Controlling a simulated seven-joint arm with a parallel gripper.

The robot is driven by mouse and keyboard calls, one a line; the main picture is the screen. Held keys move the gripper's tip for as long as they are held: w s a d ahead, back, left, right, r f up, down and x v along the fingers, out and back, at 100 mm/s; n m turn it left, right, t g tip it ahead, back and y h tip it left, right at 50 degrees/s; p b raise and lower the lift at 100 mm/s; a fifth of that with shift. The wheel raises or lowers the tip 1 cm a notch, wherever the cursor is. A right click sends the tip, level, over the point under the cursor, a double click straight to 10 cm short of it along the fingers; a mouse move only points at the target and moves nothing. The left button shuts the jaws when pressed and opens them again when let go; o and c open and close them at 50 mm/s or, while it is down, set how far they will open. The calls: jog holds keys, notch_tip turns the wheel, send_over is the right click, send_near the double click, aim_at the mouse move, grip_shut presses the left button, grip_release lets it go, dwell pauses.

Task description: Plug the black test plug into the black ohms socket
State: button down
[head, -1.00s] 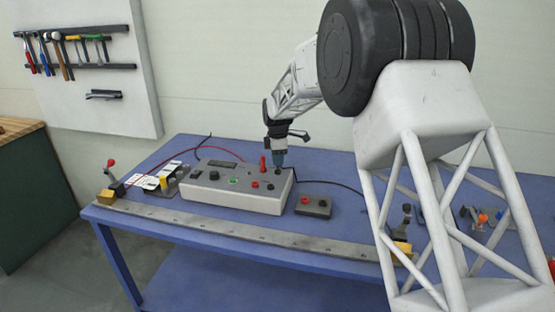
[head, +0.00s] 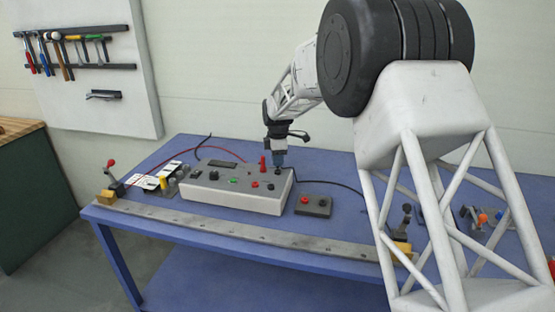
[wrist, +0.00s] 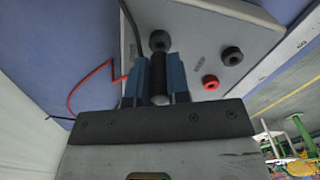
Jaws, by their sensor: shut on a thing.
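My gripper (head: 278,160) is over the right rear of the grey test box (head: 235,197). In the wrist view its two blue fingers (wrist: 157,82) are shut on the black test plug (wrist: 157,68). The plug's far end lines up with a round black socket (wrist: 160,41) on the box top and looks close to it or touching. I cannot tell whether it is inside. A black socket (wrist: 232,56) and a red socket (wrist: 211,82) sit to the right in that view. The box lettering is too blurred to read.
A red plug (head: 262,163) stands upright left of my gripper, with a red cable running left. A small grey box (head: 313,206) with red and black sockets lies to the right. A metal rail (head: 230,229) runs along the front of the blue table (head: 330,258).

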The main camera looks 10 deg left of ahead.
jog(key=shift+f, duration=0.95)
jog(key=c, duration=1)
grip_release()
jog(key=shift+r, duration=0.15)
jog(key=shift+r, duration=3.8)
